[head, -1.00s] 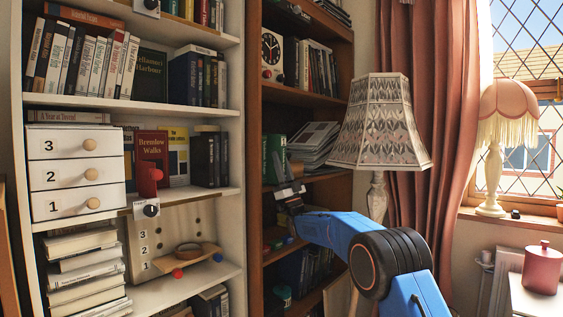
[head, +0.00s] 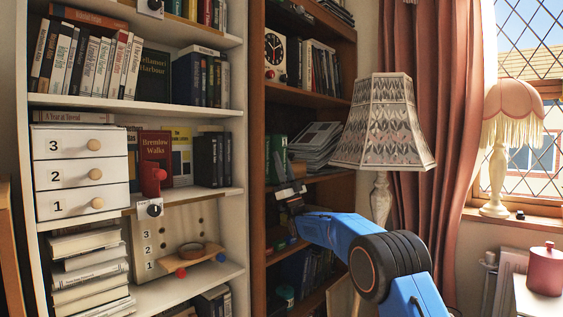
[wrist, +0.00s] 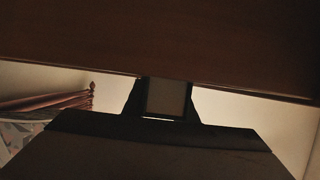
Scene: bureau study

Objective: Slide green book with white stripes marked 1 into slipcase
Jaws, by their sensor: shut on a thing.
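My gripper (head: 287,192) is in front of the brown bookcase, at its middle shelf. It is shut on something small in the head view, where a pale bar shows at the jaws. In the wrist view a grey panel with a dark edge (wrist: 166,97) sits between the two dark fingers; I cannot tell whether it is a book. A green book (head: 277,152) stands upright on the brown bookcase just behind and above my gripper. I cannot make out white stripes or a number on it. I cannot pick out the slipcase.
The brown bookcase's shelf board (head: 322,178) is close to my gripper, and a dark board (wrist: 160,35) fills the top of the wrist view. Leaning papers (head: 315,142) lie right of the green book. A patterned lampshade (head: 385,125) stands right. A white bookcase (head: 238,150) stands left.

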